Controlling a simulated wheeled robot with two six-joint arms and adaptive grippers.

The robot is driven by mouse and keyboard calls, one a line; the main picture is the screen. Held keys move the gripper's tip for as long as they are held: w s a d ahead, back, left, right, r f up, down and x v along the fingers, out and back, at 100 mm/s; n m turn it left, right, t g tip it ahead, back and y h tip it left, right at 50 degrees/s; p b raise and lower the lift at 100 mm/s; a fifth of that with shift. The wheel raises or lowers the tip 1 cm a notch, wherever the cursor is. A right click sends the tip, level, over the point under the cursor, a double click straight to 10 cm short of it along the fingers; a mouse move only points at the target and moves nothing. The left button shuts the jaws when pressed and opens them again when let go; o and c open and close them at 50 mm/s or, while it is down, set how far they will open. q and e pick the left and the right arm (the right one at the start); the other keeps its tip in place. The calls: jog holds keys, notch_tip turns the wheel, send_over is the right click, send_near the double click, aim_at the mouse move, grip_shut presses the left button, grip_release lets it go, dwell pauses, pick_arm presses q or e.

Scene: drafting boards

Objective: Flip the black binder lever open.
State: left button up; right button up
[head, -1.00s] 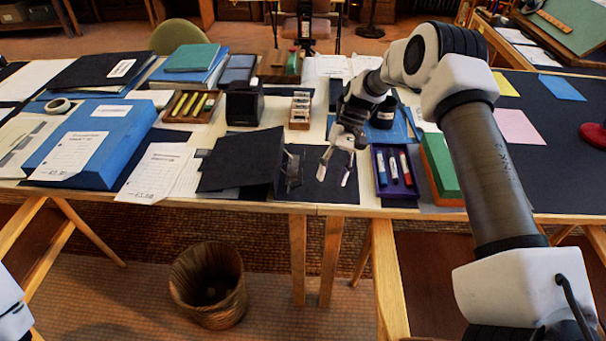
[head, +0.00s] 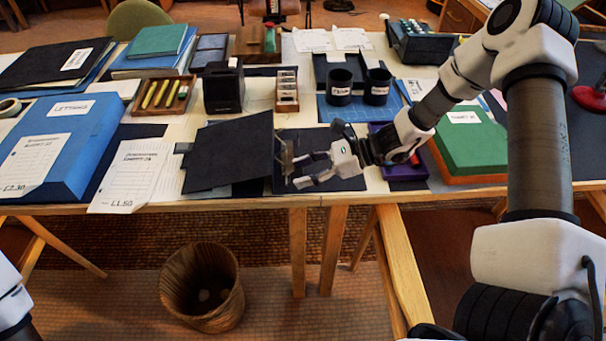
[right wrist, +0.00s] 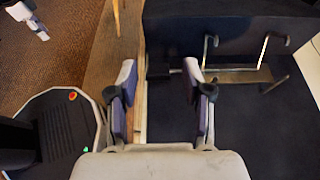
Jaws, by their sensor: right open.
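The black binder (head: 228,155) lies open near the front edge of the table, its cover spread to the left. Its metal mechanism (head: 285,152) stands at the right of that cover. In the right wrist view the mechanism is a metal plate (right wrist: 238,75) with two upright hooked prongs. My right gripper (head: 293,171) is open and empty, fingers pointing left, close beside the mechanism. In the right wrist view the fingers (right wrist: 160,78) are apart, the right one overlapping the plate's near end. I cannot tell whether they touch. The lever is hard to make out. A small white part (right wrist: 28,18), perhaps my left gripper, shows top left.
A purple tray (head: 402,172) lies partly behind my right gripper. Green and orange boxes (head: 470,140) stand to its right, two black cups (head: 376,88) behind. White papers (head: 130,175) and a blue box (head: 70,130) lie left. A waste basket (head: 200,290) stands below the table.

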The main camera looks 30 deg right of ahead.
aim_at(292, 175)
jog(key=shift+a, duration=0.1)
grip_shut()
jog(key=r+h+p, duration=0.1)
jog(key=a+g+h+p, duration=0.1)
jog(key=shift+w+a+r+p, duration=0.1)
jog(key=shift+w+r+p, duration=0.15)
jog(key=shift+r+p, duration=0.15)
jog(key=shift+w+a+g+h+p, duration=0.25)
jog(key=shift+a+g+h+p, duration=0.3)
jog(key=shift+h+p, duration=0.35)
jog(key=shift+a+f+h, duration=0.15)
jog(key=shift+h, duration=0.35)
grip_release()
